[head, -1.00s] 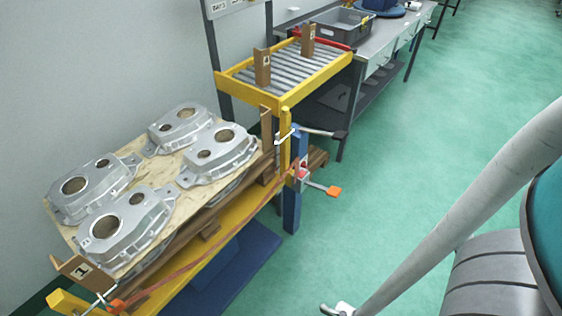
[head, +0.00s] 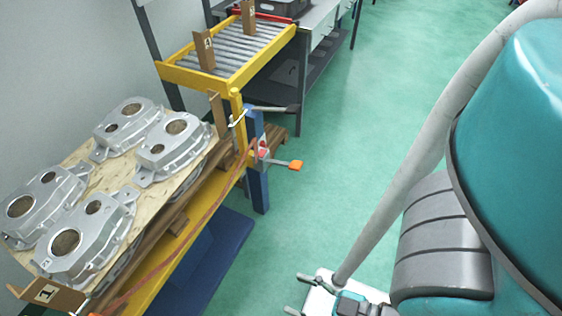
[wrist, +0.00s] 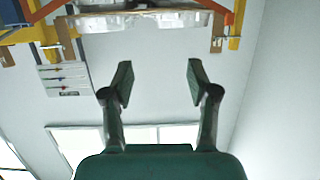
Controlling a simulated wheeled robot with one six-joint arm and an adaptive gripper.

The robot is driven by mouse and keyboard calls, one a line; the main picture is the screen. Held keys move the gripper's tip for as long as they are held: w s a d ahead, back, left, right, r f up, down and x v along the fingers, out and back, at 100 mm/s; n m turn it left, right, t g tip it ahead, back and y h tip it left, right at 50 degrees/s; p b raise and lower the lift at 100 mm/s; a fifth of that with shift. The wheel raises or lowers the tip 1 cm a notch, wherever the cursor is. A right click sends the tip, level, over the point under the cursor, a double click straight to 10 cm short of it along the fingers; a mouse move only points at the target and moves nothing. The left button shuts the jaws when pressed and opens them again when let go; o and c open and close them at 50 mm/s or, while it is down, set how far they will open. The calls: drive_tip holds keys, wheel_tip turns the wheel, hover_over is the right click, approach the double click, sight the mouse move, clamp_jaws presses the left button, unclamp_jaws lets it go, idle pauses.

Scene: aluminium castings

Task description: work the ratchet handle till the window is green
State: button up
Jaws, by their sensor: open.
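The ratchet (head: 262,153) sits on the blue post at the near right corner of the yellow stand. Its handle (head: 280,163) sticks out to the right and ends in an orange grip (head: 296,166). A small red patch shows on the ratchet body; I cannot make out a green window. The reddish strap (head: 185,238) runs from the ratchet along the stand's side. The handle cannot be made out in the wrist view.
Several aluminium castings (head: 165,147) lie on a plywood-topped pallet on the yellow stand (head: 170,275). A dark-ended lever (head: 272,108) sticks out above the ratchet. A roller conveyor (head: 225,50) stands behind. Green floor (head: 345,130) to the right is clear.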

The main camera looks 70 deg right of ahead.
drive_tip(key=c, duration=0.4)
drive_tip(key=shift+w+f, duration=0.2)
drive_tip(key=shift+f, duration=0.05)
drive_tip(key=c, duration=0.4)
drive_tip(key=w+d+f+g, duration=0.1)
drive_tip(key=w+f, duration=0.1)
drive_tip(key=f, duration=0.1)
drive_tip(key=w+d+f+m+g+h, duration=0.1)
drive_tip(key=w+f, duration=0.2)
drive_tip(key=f, duration=0.1)
drive_tip(key=w+d+f+h, duration=0.1)
drive_tip(key=w+d+f, duration=0.1)
drive_tip(key=w+f, duration=0.1)
drive_tip(key=shift+w+f+m+g, duration=0.2)
drive_tip(key=shift+f+m+g, duration=0.1)
drive_tip(key=shift+f+g, duration=0.1)
clamp_jaws()
drive_tip(key=w+d+f+m+g+h, duration=0.3)
drive_tip(key=w+d+f+h, duration=0.15)
drive_tip(key=w+d, duration=0.4)
drive_tip(key=w+d+r+m+g+h, duration=0.1)
drive_tip(key=w+d+m+g, duration=0.15)
drive_tip(key=d, duration=0.45)
drive_tip(key=w+d+r+m+g+h, duration=0.1)
drive_tip(key=w+d+m+g, duration=0.15)
drive_tip(key=d, duration=0.45)
drive_tip(key=d+r+m+g, duration=0.7)
drive_tip(key=d+r, duration=0.1)
drive_tip(key=d, duration=0.2)
drive_tip(key=shift+r, duration=0.3)
